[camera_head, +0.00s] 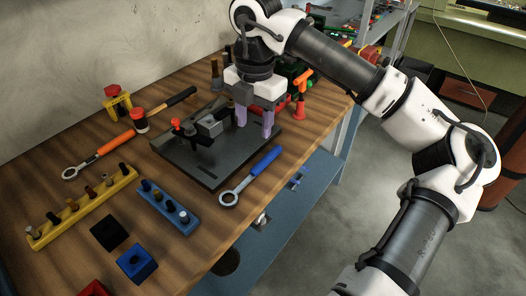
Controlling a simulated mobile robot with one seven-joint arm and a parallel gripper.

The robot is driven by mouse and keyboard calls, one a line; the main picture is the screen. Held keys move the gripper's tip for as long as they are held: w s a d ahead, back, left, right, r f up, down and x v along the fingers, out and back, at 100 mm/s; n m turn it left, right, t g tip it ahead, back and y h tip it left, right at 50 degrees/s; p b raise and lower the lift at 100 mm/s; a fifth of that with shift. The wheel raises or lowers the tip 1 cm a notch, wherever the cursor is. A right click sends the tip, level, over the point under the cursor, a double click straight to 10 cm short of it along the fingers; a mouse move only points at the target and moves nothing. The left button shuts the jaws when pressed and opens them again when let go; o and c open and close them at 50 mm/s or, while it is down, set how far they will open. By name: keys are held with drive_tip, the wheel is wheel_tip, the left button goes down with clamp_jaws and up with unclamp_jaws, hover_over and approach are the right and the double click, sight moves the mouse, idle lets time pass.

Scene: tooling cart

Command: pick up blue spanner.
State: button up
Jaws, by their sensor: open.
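The blue spanner (252,175) lies flat near the front right edge of the wooden workbench. Its blue handle points up and right, and its silver ring end points down and left. My gripper (254,125) points down with its two purple-grey fingers apart and nothing seen between them. It is above the back right part of a dark fixture plate, behind the spanner and apart from it.
The dark plate (212,172) carries a clamp (204,124) close left of my gripper. An orange-handled spanner (116,143), a yellow rack (84,207), a blue rack (168,206) and a blue block (136,264) lie left. An orange-red tool (300,95) stands right of my gripper.

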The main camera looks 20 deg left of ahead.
drive_tip(key=d, duration=0.1)
drive_tip(key=p, duration=0.2)
hover_over(259, 164)
drive_tip(key=shift+m, duration=0.3)
drive_tip(key=f, duration=0.7)
drive_tip(key=shift+s+d+f, duration=0.2)
drive_tip(key=shift+d+f, duration=0.1)
drive_tip(key=shift+f, duration=0.05)
drive_tip(key=shift+w+a+f+p, duration=0.15)
drive_tip(key=shift+f+p, duration=0.3)
drive_tip(key=shift+f, duration=1)
drive_tip(key=shift+a+f+p, duration=0.15)
drive_tip(key=shift+f+p, duration=0.25)
drive_tip(key=shift+f, duration=1.05)
clamp_jaws()
